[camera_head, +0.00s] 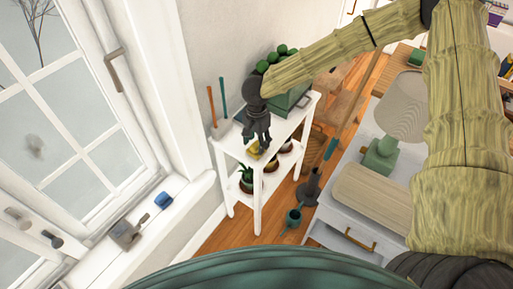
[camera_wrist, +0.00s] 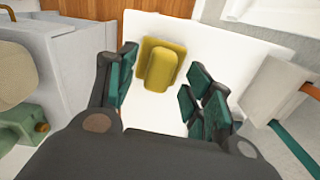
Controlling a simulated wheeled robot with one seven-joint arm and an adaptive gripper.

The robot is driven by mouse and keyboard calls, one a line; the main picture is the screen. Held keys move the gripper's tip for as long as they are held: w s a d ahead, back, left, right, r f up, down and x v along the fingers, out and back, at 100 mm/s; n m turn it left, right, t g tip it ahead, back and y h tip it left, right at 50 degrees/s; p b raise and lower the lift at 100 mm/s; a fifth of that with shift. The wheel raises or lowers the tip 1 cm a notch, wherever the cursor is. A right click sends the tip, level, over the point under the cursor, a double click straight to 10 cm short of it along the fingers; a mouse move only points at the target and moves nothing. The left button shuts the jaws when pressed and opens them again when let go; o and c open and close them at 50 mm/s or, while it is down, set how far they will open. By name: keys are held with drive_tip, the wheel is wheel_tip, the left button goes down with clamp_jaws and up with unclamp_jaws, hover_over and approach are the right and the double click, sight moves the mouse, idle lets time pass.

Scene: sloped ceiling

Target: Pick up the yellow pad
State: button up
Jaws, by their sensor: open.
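The yellow pad (camera_wrist: 162,65) lies on the white top of a small shelf table (camera_wrist: 205,45). It has a flat base with a raised rounded part. In the head view the pad (camera_head: 254,150) is partly hidden by my gripper (camera_head: 258,146), which hangs above that tabletop. In the wrist view my open gripper (camera_wrist: 160,95) has its green-padded fingers spread. The pad lies beyond and between them in the picture, and nothing is held. I cannot tell the exact height of the fingers above the pad.
A green planter box (camera_head: 288,103) stands on the same shelf table behind my gripper. Sticks with orange (camera_head: 211,105) and teal (camera_head: 223,95) handles lean by the wall. A grey-white cabinet (camera_head: 345,215) with a lamp (camera_head: 400,105) stands to the right. Potted plants (camera_head: 246,180) sit on the lower shelf.

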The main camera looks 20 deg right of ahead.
drive_tip(key=shift+f, duration=0.9)
drive_tip(key=c, duration=0.9)
drive_tip(key=shift+c, duration=0.2)
drive_tip(key=shift+r, duration=0.55)
wheel_tip(320, 180, up, 2)
drive_tip(key=shift+b, duration=0.4)
drive_tip(key=s+a+r+b, duration=0.1)
drive_tip(key=s+a, duration=0.2)
drive_tip(key=s, duration=0.4)
drive_tip(key=s+a+r+b, duration=0.1)
drive_tip(key=s+a+b, duration=0.1)
drive_tip(key=s, duration=0.6)
drive_tip(key=shift+a, duration=0.45)
drive_tip(key=shift+o, duration=0.2)
drive_tip(key=shift+c, duration=0.5)
